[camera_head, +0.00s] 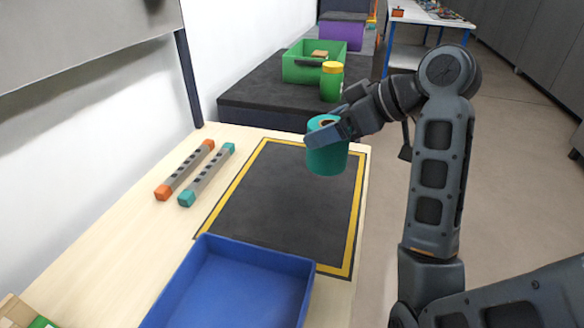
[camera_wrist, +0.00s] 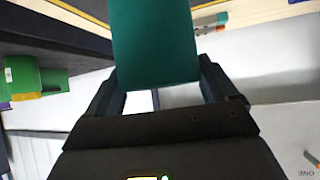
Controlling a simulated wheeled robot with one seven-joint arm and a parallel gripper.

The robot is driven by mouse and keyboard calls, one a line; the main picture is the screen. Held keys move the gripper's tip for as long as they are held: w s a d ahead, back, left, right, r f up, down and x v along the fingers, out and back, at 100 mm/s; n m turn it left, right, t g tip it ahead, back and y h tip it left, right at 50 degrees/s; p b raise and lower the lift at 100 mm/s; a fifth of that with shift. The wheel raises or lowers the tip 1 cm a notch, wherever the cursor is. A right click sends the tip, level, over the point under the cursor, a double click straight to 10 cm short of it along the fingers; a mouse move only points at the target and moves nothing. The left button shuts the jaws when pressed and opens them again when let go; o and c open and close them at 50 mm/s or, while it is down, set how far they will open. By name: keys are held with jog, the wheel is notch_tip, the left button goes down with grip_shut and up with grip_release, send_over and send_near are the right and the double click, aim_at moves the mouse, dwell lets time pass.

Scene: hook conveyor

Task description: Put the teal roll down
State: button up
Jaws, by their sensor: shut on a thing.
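The teal roll (camera_head: 327,158) is held upright in my gripper (camera_head: 324,136), over the far part of a black mat (camera_head: 285,205) with a yellow border on the light wooden table. Whether the roll touches the mat or hangs above it is hard to tell. In the wrist view the teal roll (camera_wrist: 155,45) fills the space between the two fingers of my gripper (camera_wrist: 155,85), which are shut on it. The underside of the roll is not clearly shown.
A blue tray (camera_head: 235,285) stands at the mat's near edge. Two grey bars, one with orange ends (camera_head: 186,169) and one with teal ends (camera_head: 207,176), lie left of the mat. Behind the table, a dark conveyor (camera_head: 262,92) bears a green crate (camera_head: 300,68) and a green jar (camera_head: 331,85).

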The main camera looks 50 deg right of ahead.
jog(key=shift+w+a+f+b, duration=0.1)
jog(key=shift+w+a+f, duration=0.3)
jog(key=shift+w+f, duration=0.75)
jog(key=shift+w+a+f+b, duration=0.15)
jog(key=shift+w+a+f, duration=0.25)
jog(key=shift+w+f, duration=0.75)
jog(key=shift+w+a+f+b, duration=0.1)
jog(key=shift+w+a+f, duration=0.45)
jog(key=shift+f, duration=1.05)
jog(key=shift+w+d+f, duration=0.1)
jog(key=shift+d+f, duration=0.05)
jog(key=o, duration=1.1)
jog(key=shift+c, duration=0.2)
jog(key=shift+s+r, duration=0.2)
jog(key=shift+r, duration=0.1)
jog(key=p+v, duration=0.1)
jog(key=v, duration=1)
jog(key=shift+s+r, duration=0.2)
